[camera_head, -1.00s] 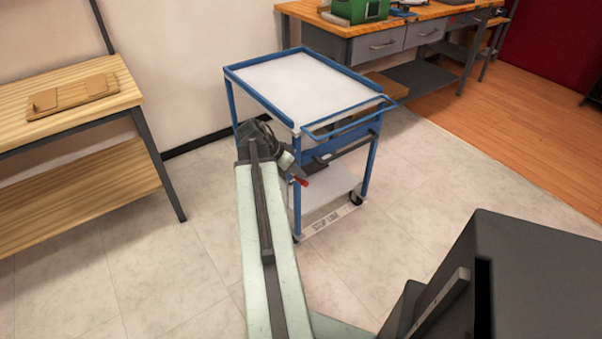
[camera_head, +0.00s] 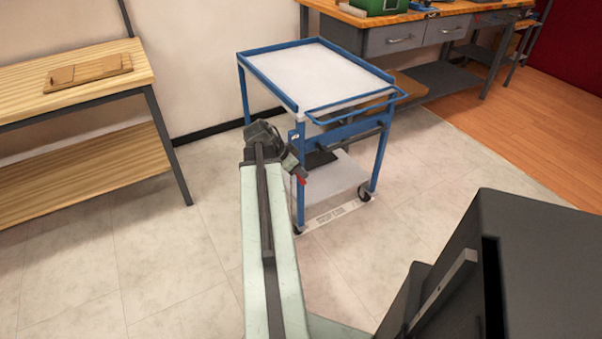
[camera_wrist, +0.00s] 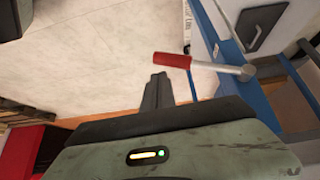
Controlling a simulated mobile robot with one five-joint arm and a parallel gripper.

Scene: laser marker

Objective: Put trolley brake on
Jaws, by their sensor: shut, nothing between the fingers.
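The trolley has a blue frame (camera_head: 352,130) and a white top tray (camera_head: 318,75). It stands ahead of me in the head view. A lever with a red grip (camera_wrist: 173,60) and a bare metal rod reaches left from a pivot beside the trolley's blue post (camera_wrist: 262,95) in the wrist view. Its red end (camera_head: 302,180) shows small beside the near-left leg in the head view. My gripper (camera_wrist: 157,90) is shut and empty, its tips just below the red grip in the wrist picture. I cannot tell whether they touch it. In the head view my wrist partly hides the lever.
A floor strip with lettering (camera_head: 338,213) runs along the trolley's near wheels. A wooden bench (camera_head: 60,115) stands at left and a workbench with drawers (camera_head: 420,30) behind at right. Open tiled floor (camera_head: 440,180) lies right of the trolley.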

